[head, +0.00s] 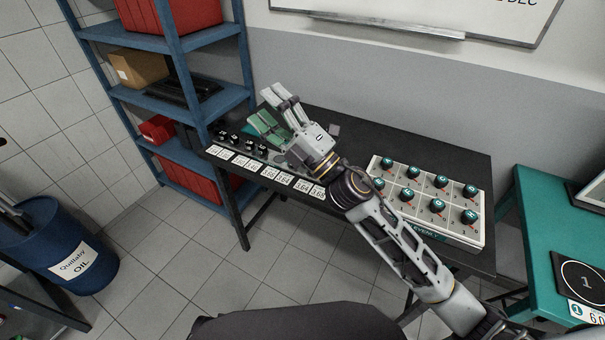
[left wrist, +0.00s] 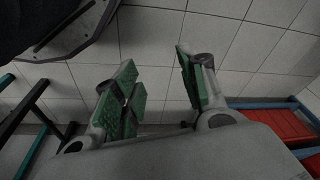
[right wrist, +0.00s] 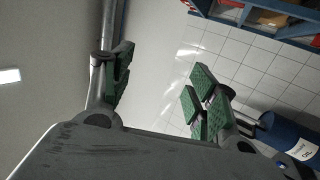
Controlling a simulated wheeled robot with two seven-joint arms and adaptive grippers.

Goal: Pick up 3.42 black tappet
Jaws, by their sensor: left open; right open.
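Several small black tappets (head: 235,139) stand in a row at the left end of the black table (head: 300,118) in the head view. White number cards (head: 268,172) lie along the front of the row; the visible ones on the right read about 3.64 and 3.65, and the left ones are too small to read surely. My right gripper (head: 268,112) is open and empty above the table, just right of the visible tappets, and its hand hides part of the row. Its fingers also show apart in the right wrist view (right wrist: 160,95). My left gripper (left wrist: 160,90) is open and empty over tiled floor.
A white tray (head: 484,236) with several dark knobbed pieces (head: 441,181) stands at the table's right. A blue shelf (head: 190,42) with boxes is close behind the table's left end. A blue oil drum (head: 70,258) stands at far left, and a green table (head: 545,215) at right.

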